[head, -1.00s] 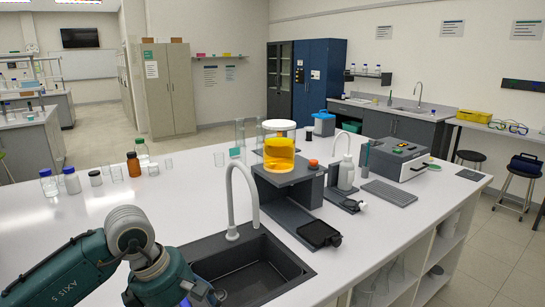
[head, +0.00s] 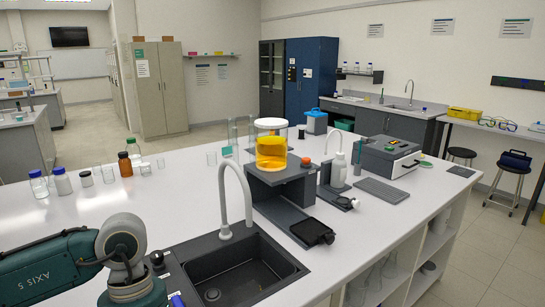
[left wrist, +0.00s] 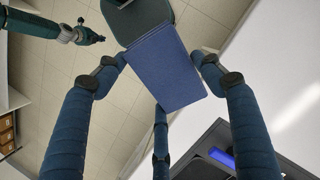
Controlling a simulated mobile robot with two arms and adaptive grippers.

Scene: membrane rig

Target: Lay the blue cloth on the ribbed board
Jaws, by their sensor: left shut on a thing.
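The blue cloth (left wrist: 165,66) shows in the left wrist view as a flat, dark blue rectangle. My left gripper (left wrist: 163,85) is shut on it, with its fingers around the cloth's sides. In the head view my left arm comes in at the bottom left, and its gripper is below the frame. The grey ribbed board (head: 384,191) lies flat and bare on the white bench, in front of the grey instrument. My right gripper (left wrist: 92,38) shows small at the upper left of the left wrist view, away from the cloth. Its fingers are too small to read.
The black sink (head: 240,270) with its tall grey tap (head: 236,195) lies beside my left arm. The stand with the yellow-filled vessel (head: 271,148) and a white bottle (head: 338,170) stand between the sink and the board. Bottles (head: 62,181) line the left.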

